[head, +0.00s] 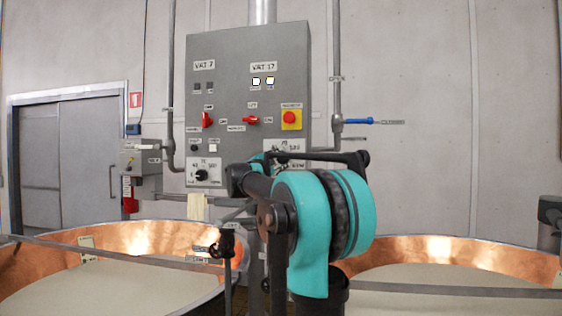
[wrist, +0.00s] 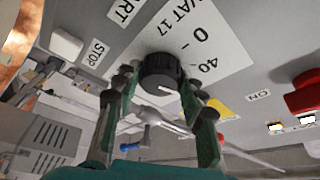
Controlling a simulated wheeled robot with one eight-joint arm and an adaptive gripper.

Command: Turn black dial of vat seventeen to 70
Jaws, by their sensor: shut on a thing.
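The black dial of vat seventeen (wrist: 159,73) sits on a white scale plate (wrist: 212,42) marked "VAT 17", "0" and "40"; the view is rotated. My gripper (wrist: 161,84) has its green-sided fingers on either side of the dial and is shut on it. A short white mark shows on the dial's rim; the value it points to is unclear. In the head view the grey control box (head: 232,60) stands ahead, and my arm hides this dial and my gripper. Only the top of its plate (head: 287,146) shows there.
A similar black dial (head: 201,175) is at the box's lower left under "VAT 7". Red switches (head: 208,119) and a red stop button on yellow (head: 291,118) sit above. Copper vats (head: 130,238) with liquid stand on both sides. A blue-handled valve (head: 358,121) is right.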

